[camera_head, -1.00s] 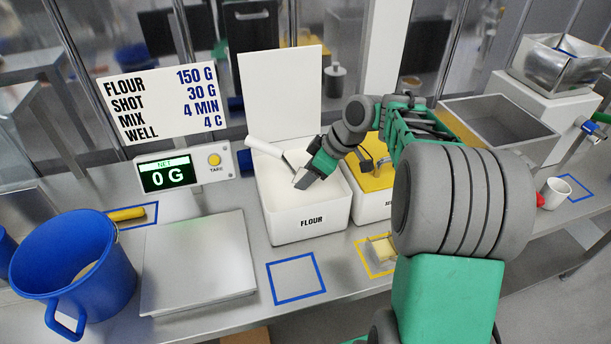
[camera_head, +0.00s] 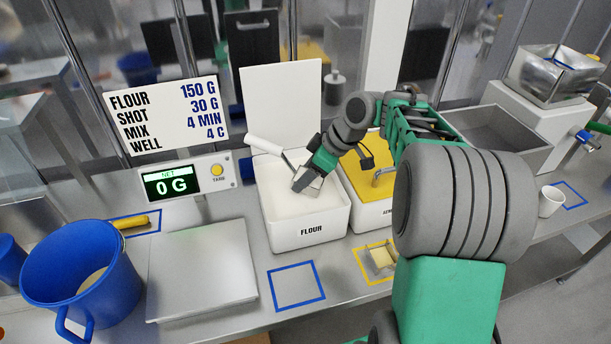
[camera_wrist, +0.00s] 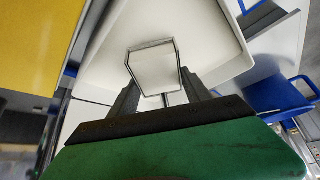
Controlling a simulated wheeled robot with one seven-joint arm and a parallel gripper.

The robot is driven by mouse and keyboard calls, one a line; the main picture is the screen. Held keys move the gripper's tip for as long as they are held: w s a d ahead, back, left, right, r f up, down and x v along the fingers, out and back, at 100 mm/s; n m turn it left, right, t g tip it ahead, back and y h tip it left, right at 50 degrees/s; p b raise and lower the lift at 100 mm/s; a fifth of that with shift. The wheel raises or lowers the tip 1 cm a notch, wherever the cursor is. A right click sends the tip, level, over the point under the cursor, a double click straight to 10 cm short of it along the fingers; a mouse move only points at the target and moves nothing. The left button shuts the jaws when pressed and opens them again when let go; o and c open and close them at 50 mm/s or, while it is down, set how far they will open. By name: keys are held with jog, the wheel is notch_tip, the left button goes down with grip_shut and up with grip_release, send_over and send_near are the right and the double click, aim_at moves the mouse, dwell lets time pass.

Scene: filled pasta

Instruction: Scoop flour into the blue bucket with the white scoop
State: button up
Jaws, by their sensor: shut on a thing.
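The white flour bin (camera_head: 310,232) stands at the middle of the bench with white flour (camera_head: 275,196) inside. My gripper (camera_head: 308,182) points down into the bin, shut on the white scoop. The scoop's white handle (camera_head: 264,144) sticks out to the upper left. In the wrist view the scoop's metal-edged pan (camera_wrist: 154,68) lies ahead of my fingers; its inside looks white, and I cannot tell how much flour is in it. The blue bucket (camera_head: 122,272) stands at the far left, with something pale inside. My gripper is well to the right of the bucket.
A metal scale plate (camera_head: 202,270) lies between bucket and bin; its display (camera_head: 172,183) reads 0 G. A white recipe sign (camera_head: 167,112) stands behind. A yellow-topped bin (camera_head: 366,180) adjoins the flour bin on the right. A blue-outlined square (camera_head: 297,287) in front is empty.

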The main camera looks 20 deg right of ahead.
notch_tip(320, 180, up, 7)
jog(key=p, duration=0.4)
jog(key=shift+p, duration=0.4)
